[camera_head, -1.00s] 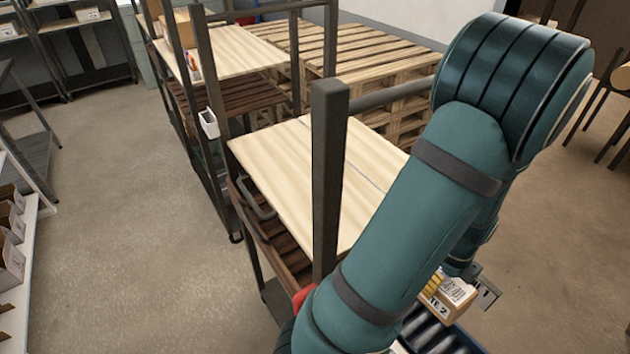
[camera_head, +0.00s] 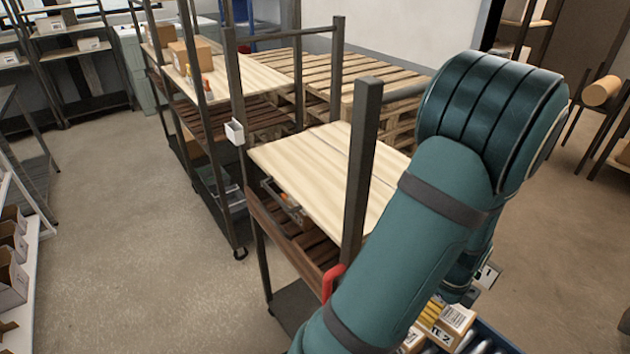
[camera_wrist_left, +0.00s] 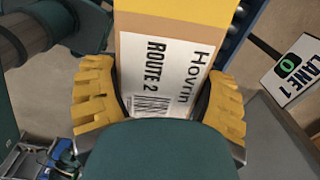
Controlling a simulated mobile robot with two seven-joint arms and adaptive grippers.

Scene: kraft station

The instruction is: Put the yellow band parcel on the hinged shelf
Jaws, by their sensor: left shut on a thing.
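A cardboard parcel (camera_head: 454,321) with a white label shows low in the head view, partly hidden by my left arm. The left wrist view shows its label, "Hovrin ROUTE 2", and a yellow-orange strip on the parcel (camera_wrist_left: 190,20). My left gripper (camera_wrist_left: 160,110) has its yellow fingers shut on both sides of this parcel. The pale wood shelf board (camera_head: 310,165), seemingly the hinged shelf, lies flat on the near rack, up and left of the parcel. My right gripper is out of view.
A dark rack post (camera_head: 361,170) stands between the board and my arm. A red handle (camera_head: 331,281) sits at its foot. A roller conveyor (camera_head: 485,344) lies below the parcel. A sign reading "LANE 1" (camera_wrist_left: 292,68) is close by. The board's visible top is clear.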

